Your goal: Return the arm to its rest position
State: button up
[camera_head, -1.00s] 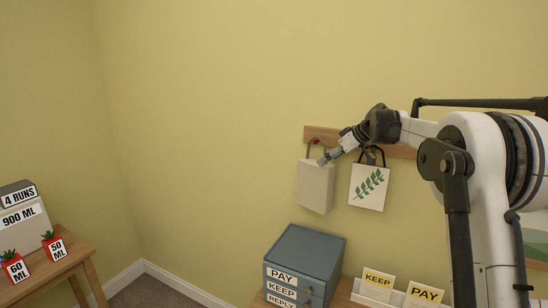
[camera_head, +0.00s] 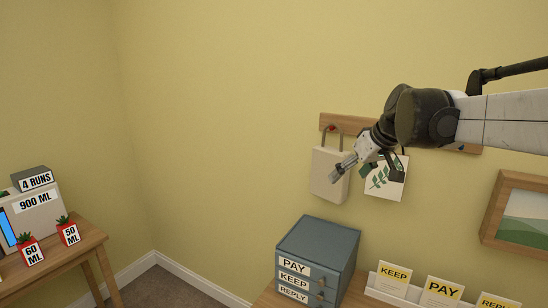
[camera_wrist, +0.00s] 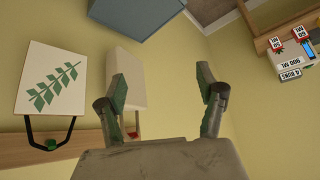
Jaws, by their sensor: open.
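My gripper (camera_head: 347,172) is in the air in front of the wall rack, overlapping the right side of the plain beige bag (camera_head: 326,178) in the head view. In the wrist view my gripper (camera_wrist: 161,80) has its two fingers spread wide apart with nothing between them. The beige bag (camera_wrist: 129,75) shows behind the left finger there, and I cannot tell the gap between them. My arm reaches in from the right of the head view. A leaf-print bag (camera_head: 376,183) hangs to the right, partly hidden behind my gripper.
A wooden wall rack (camera_head: 463,148) holds both bags. Below stands a blue drawer box (camera_head: 330,243) with labelled drawers, beside card holders (camera_head: 393,285). A framed picture (camera_head: 497,212) hangs right. A wooden side table (camera_head: 82,246) with red pots (camera_head: 68,234) is far left. The wall between is bare.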

jog(key=s+f+m+h+b, duration=0.1)
jog(key=s+f, duration=0.5)
jog(key=s, duration=0.4)
jog(key=s+f+m+h+b, duration=0.1)
jog(key=s+f+m+b, duration=0.1)
jog(key=s+f, duration=0.5)
jog(key=s+f+m+t+h+b, duration=0.1)
jog(key=s+f, duration=0.5)
jog(key=s, duration=0.8)
jog(key=shift+f+m+b, duration=0.35)
jog(key=shift+m+b, duration=0.05)
jog(key=shift+b, duration=0.35)
jog(key=shift+s+d, duration=0.1)
jog(key=shift+d, duration=0.05)
